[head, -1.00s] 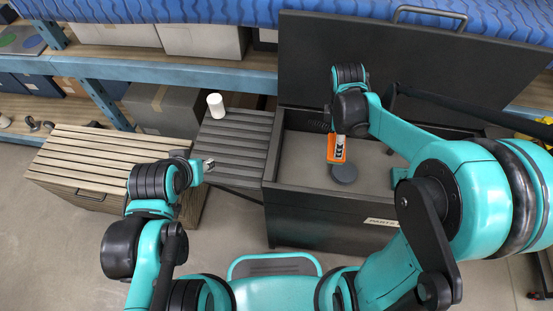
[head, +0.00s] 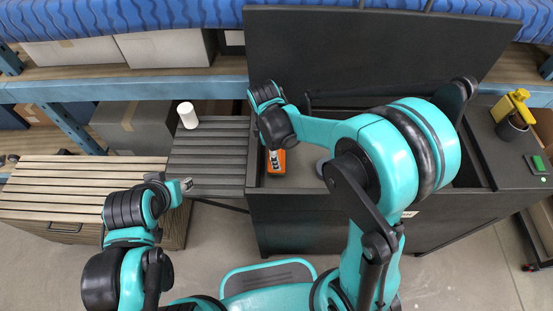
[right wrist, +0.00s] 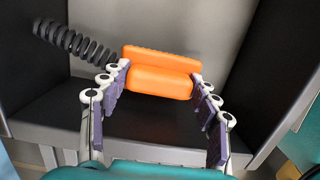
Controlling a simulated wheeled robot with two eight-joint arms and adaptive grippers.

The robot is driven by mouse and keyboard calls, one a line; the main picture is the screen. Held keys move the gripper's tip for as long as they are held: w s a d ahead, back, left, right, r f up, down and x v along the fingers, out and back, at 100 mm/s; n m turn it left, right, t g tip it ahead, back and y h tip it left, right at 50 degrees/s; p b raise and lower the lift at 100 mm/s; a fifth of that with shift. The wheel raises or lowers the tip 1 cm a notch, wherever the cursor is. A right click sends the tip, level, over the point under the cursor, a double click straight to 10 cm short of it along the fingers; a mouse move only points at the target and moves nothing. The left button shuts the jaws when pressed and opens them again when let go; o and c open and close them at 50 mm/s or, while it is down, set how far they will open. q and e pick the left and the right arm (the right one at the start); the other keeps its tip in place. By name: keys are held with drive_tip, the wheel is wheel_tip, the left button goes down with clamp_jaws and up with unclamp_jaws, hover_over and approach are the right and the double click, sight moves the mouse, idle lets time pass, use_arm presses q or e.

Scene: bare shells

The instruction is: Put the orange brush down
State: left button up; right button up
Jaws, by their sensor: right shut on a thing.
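The orange brush (head: 276,162) is in the left end of the open dark chest (head: 290,228), close to its left wall. My right gripper (right wrist: 158,90) is shut on the brush; in the right wrist view the orange block (right wrist: 160,75) sits between its fingertips. In the head view my wrist hides the brush's upper part. I cannot tell whether it touches the chest floor. My left gripper (head: 187,184) is empty, near the slatted bench; its jaws are too small to read.
A grey disc (head: 321,166) lies in the chest, partly behind my right arm. A black coil (right wrist: 72,42) is beside the brush. A white cylinder (head: 187,115) stands on a dark slatted surface (head: 210,150). A yellow spray bottle (head: 513,105) is at the far right.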

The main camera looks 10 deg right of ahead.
drive_tip(key=shift+f+b, duration=0.5)
drive_tip(key=shift+f, duration=0.95)
drive_tip(key=shift+f, duration=0.1)
drive_tip(key=o, duration=1.2)
